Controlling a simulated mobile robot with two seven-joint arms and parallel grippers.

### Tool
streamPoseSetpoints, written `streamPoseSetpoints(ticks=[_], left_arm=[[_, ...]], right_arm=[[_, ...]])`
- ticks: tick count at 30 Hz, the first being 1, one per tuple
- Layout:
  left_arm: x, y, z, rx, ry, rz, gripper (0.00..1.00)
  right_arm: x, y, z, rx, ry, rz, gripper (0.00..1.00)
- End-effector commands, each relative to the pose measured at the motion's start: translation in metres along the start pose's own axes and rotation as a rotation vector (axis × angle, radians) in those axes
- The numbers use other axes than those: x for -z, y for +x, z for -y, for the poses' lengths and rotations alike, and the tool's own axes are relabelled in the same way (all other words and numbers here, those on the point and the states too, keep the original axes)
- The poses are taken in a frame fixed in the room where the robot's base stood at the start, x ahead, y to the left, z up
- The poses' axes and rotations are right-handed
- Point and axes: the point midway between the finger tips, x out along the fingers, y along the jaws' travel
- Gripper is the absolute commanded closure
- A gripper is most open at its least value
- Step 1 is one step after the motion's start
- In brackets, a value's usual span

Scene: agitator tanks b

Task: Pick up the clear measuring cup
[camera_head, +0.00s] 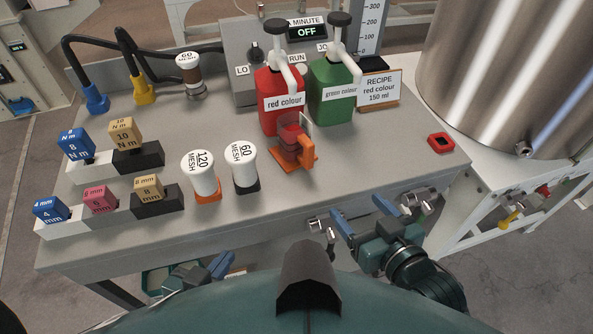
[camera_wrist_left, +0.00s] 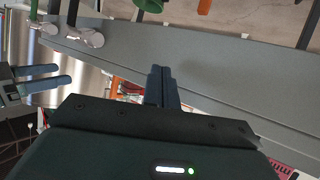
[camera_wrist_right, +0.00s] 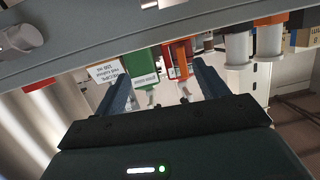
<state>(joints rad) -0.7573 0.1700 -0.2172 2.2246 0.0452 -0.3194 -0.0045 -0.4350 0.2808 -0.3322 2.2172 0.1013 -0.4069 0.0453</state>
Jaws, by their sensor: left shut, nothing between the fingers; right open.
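The clear measuring cup (camera_head: 291,132) has an orange handle and looks reddish inside. It stands upright at an orange base on the grey bench, in front of the red colour bottle (camera_head: 280,98). My right gripper (camera_head: 369,208) is open and empty at the bench's front edge, to the right of the cup and nearer me. Its spread fingers show in the right wrist view (camera_wrist_right: 163,80). My left gripper (camera_head: 225,262) is low in front of the bench, below its top. Its fingers are shut and empty in the left wrist view (camera_wrist_left: 161,86).
The green colour bottle (camera_head: 331,92) stands right of the red one, beside a recipe card (camera_head: 380,90). Two white mesh jars (camera_head: 203,172) (camera_head: 244,165) stand left of the cup. Metal fittings (camera_head: 322,228) project from the bench front. The bench top right of the cup is mostly clear.

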Motion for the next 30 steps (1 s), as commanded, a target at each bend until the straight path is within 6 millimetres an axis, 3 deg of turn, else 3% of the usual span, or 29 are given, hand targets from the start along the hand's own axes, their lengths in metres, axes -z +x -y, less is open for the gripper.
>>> streamPoseSetpoints(ticks=[1, 3, 13, 24, 30], left_arm=[[-0.021, 0.008, 0.001, -0.002, -0.008, -0.032, 1.00], [-0.022, 0.008, 0.002, -0.004, -0.015, -0.072, 1.00], [-0.016, 0.001, 0.003, -0.006, -0.030, -0.155, 1.00], [-0.015, 0.000, 0.003, -0.004, -0.027, -0.161, 1.00], [-0.015, 0.000, 0.004, -0.004, -0.026, -0.164, 1.00]], right_arm=[[-0.005, 0.013, 0.002, 0.032, -0.021, -0.066, 0.27], [0.010, 0.017, 0.009, 0.072, -0.035, -0.133, 0.27], [0.046, 0.021, 0.028, 0.161, -0.066, -0.265, 0.27], [0.063, 0.081, 0.038, 0.161, -0.064, -0.263, 0.27], [0.067, 0.094, 0.041, 0.161, -0.066, -0.263, 0.27]])
